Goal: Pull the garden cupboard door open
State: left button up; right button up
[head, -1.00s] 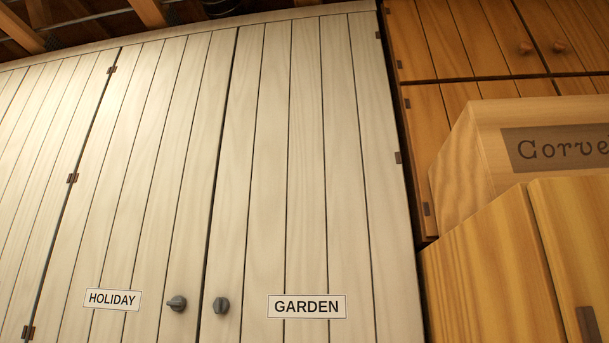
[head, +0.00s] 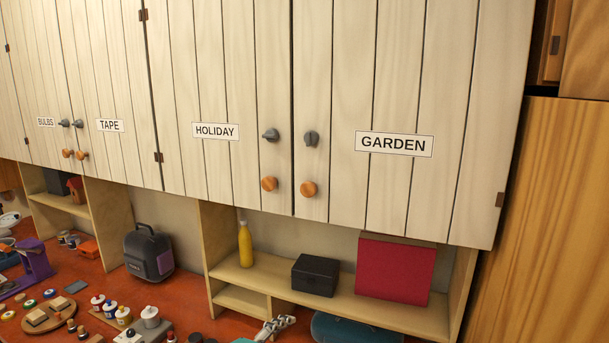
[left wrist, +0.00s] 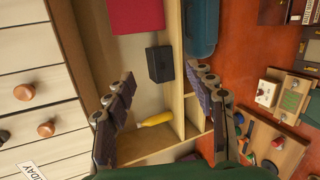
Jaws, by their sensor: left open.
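The garden cupboard door (head: 400,90) is pale planked wood and stands shut, level with the holiday door (head: 215,80) on its left. It carries the GARDEN label (head: 394,144), a grey turn latch (head: 311,139) that stands upright, and a round wooden knob (head: 308,189) below it. The knob also shows at the left of the left wrist view (left wrist: 24,92). My left gripper (left wrist: 160,77) is open and empty, its two jointed fingers apart. It is away from the knob, with the shelf beyond its fingers. My right gripper is not in view.
Below the doors, an open shelf (head: 245,277) holds a yellow bottle (head: 245,245), a black box (head: 315,275) and a red box (head: 395,268). An orange worktop (head: 195,307) with several small items lies below. A tall wooden cabinet (head: 545,220) stands right of the garden door.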

pick_arm(q)
jog(key=w+d+r+n+t+p, duration=0.1)
jog(key=w+r+n+p, duration=0.25)
jog(key=r, duration=0.45)
jog(key=w+d+r+n+t+p, duration=0.1)
jog(key=w+r+n+t+p, duration=0.15)
jog(key=r+n+p, duration=0.4)
jog(key=n+t+p, duration=0.1)
jog(key=n+p, duration=0.2)
jog(key=n, duration=0.5)
send_near(307, 191)
jog(key=w, duration=0.1)
jog(key=x, duration=0.6)
jog(key=shift+w+d, duration=0.2)
jog(key=shift+d, duration=0.05)
jog(key=shift+w+d, duration=0.2)
jog(key=shift+w, duration=0.15)
grip_shut()
